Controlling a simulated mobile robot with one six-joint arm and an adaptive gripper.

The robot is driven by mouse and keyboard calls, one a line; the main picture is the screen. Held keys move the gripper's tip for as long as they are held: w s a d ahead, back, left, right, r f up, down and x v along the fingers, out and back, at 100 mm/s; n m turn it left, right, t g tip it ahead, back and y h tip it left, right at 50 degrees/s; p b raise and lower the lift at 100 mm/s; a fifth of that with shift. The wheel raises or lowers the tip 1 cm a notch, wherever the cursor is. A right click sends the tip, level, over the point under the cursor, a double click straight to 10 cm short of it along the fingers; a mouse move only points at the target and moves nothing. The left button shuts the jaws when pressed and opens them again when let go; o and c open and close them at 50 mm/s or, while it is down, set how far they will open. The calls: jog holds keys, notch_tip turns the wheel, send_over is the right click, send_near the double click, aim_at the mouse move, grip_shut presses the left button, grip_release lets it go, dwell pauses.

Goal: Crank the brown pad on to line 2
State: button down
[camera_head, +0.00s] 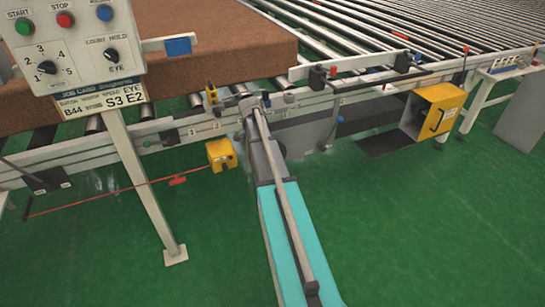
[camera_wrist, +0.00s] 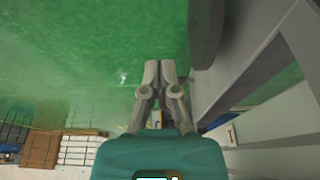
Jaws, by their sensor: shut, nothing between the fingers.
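The brown pad (camera_head: 225,45) is a large thick slab lying flat on the conveyor rollers at the upper left of the head view. The control panel hides part of it. My gripper (camera_head: 251,104) is at the conveyor's side rail, just below the pad's near edge in the picture. In the wrist view my gripper (camera_wrist: 160,68) has its fingertips together with nothing between them. A yellow box with a black crank-like handle (camera_head: 436,120) is on the conveyor side to the right, apart from my gripper. I cannot tell which part is line 2.
The control panel (camera_head: 75,45) on a post stands at the left, with buttons and numbered knob. A small yellow box (camera_head: 221,154) and a red cord (camera_head: 120,195) hang before the rail. Empty rollers (camera_head: 400,25) extend right. The green floor (camera_head: 420,240) is open at lower right.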

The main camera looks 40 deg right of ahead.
jog(key=b+x, duration=1.8)
jog(key=x, duration=0.2)
jog(key=shift+b, duration=0.35)
dwell(0.5)
jog(key=shift+r, duration=0.1)
